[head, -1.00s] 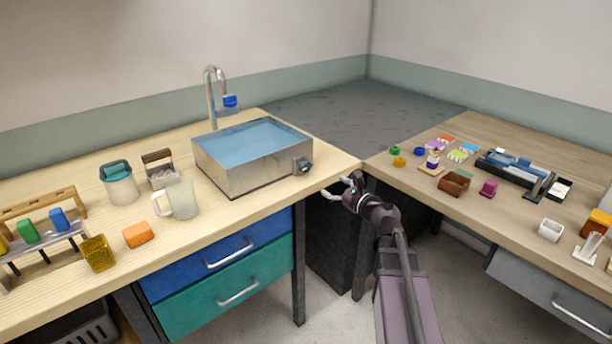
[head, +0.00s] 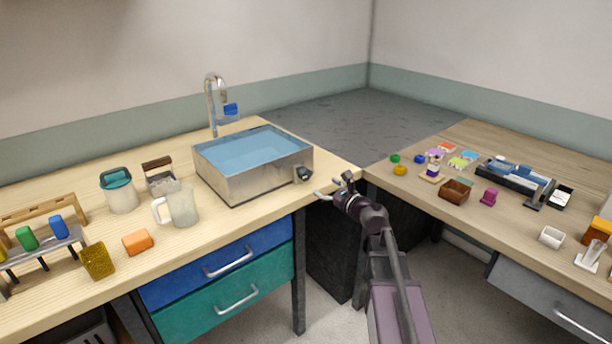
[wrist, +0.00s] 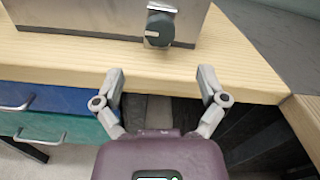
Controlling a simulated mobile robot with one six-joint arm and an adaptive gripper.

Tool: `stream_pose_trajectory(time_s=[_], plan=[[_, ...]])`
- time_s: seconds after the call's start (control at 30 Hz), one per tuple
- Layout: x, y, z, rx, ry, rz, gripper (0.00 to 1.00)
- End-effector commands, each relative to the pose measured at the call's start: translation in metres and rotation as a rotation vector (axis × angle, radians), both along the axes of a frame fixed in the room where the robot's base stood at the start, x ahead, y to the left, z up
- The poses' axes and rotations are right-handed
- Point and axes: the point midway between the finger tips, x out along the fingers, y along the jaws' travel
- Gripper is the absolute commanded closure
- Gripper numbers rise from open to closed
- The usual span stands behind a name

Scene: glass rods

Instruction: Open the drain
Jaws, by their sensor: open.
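The steel basin (head: 245,185), filled with blue water, stands on the left wooden bench. A dark round drain knob (head: 303,174) sits low on its right-hand face near the corner. In the wrist view the knob (wrist: 159,29) has a light bar across its top and lies ahead of my gripper, near the middle. My gripper (wrist: 160,75) is open and empty, its two grey fingers spread apart at the bench's front edge. In the head view my gripper (head: 331,188) is just right of the knob and apart from it.
A faucet (head: 214,98) with a blue handle stands behind the basin. A clear pitcher (head: 183,205) and a lidded jar (head: 120,191) stand to its left. The bench edge (wrist: 240,85) runs beneath my fingers. The right bench (head: 530,150) holds several small items.

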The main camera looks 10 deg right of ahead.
Motion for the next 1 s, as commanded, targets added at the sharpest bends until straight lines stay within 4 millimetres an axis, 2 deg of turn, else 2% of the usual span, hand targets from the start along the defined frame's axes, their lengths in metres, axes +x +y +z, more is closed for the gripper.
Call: stream_pose_trajectory(time_s=[0.1,0.5,0.7,1.0], plan=[[0.02,0.01,0.0,0.0,0.0,0.002,0.09],[0.069,0.038,0.0,0.0,0.0,0.002,0.09],[0.081,0.045,0.0,0.0,0.0,0.0,0.09],[0.084,0.047,0.0,0.0,0.0,0.0,0.09]])
